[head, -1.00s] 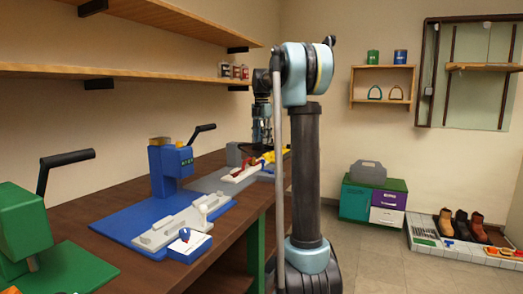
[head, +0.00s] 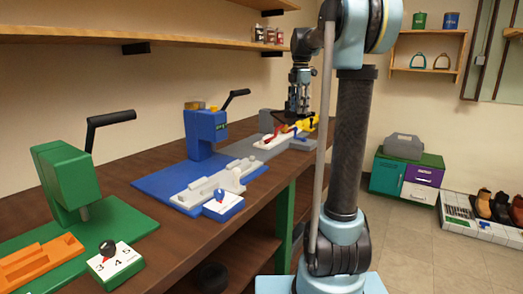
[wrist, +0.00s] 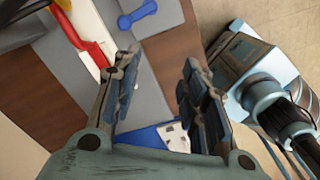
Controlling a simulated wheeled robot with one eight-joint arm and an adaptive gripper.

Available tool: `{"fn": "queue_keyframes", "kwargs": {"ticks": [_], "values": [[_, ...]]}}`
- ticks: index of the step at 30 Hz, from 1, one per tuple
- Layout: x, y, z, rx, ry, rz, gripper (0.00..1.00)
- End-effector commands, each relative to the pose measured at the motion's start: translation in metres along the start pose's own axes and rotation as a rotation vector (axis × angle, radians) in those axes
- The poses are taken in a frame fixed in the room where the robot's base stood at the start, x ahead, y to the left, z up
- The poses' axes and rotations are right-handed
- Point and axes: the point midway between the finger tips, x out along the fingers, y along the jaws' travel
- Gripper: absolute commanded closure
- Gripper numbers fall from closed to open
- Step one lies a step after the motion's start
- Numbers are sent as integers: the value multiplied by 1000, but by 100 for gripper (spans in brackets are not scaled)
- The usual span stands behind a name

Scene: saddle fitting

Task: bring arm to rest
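My gripper (wrist: 155,95) is open in the wrist view, its two fingers spread with nothing between them. In the head view my gripper (head: 298,108) hangs pointing down over the far end of the workbench (head: 150,190). My arm folds down to it from a tall dark column. Below the fingers the wrist view shows the grey plate (wrist: 135,50), a blue key-shaped piece (wrist: 137,14) and a red handle (wrist: 88,42). My gripper appears apart from these.
A blue press (head: 205,133) and a green press (head: 66,180) stand on the bench. An orange fixture (head: 40,262) and a dial block (head: 115,262) sit near the front. The floor (head: 410,235) right of my column is clear.

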Motion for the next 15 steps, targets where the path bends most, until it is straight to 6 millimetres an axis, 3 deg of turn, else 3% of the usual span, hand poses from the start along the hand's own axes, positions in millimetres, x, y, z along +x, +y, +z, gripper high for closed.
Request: {"fn": "queue_keyframes", "kwargs": {"ticks": [15], "values": [[54, -124, -42, 587, -1, 56, 60]]}}
